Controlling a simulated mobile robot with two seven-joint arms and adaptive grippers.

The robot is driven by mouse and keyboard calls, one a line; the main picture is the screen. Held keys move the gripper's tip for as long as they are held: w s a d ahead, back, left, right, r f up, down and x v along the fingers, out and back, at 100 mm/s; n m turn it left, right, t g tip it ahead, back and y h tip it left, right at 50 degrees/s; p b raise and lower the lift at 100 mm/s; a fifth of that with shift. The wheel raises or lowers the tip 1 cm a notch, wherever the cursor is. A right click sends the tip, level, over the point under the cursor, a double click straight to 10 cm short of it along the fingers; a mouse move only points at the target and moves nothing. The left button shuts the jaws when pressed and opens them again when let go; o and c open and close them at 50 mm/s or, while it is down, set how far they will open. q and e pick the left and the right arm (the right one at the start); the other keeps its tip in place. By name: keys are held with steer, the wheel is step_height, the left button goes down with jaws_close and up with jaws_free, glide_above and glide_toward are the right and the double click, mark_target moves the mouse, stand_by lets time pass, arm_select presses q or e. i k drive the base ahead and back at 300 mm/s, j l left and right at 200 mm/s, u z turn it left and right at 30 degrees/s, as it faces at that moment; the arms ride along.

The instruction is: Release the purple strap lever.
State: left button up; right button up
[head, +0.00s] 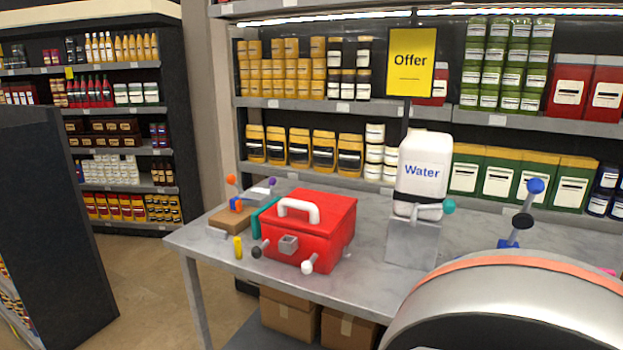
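A small purple knob (272,181) shows at the left end of the table, behind the red box. It sits at the upper end of a short pale lever (259,191), which slants up to the right. The lever is beside a brown block (230,219) with an orange-knobbed lever (231,180) and a blue piece (236,203). I cannot make out a strap there, nor whether the purple lever is latched. Neither of my grippers is in view.
A red box (330,232) with a white handle stands in front of the purple knob. A white Water container (424,165) is on a grey block (412,243). A blue-knobbed lever (535,186) stands at the right. The table's (365,283) lower right is hidden.

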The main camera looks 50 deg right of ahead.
mark_target(271, 182)
steer(key=z, duration=1.5)
steer(key=i+j, duration=0.25)
steer(key=j, duration=0.15)
steer(key=i+j, duration=0.3)
steer(key=j, duration=0.15)
steer(key=i+j, duration=0.25)
steer(key=j, duration=0.15)
steer(key=i+j, duration=0.3)
steer(key=j, duration=0.15)
steer(key=i+j, duration=0.25)
steer(key=j, duration=0.15)
steer(key=i+j, duration=0.25)
steer(key=j, duration=0.2)
steer(key=k+j+z, duration=0.1)
steer(key=i+l, duration=0.25)
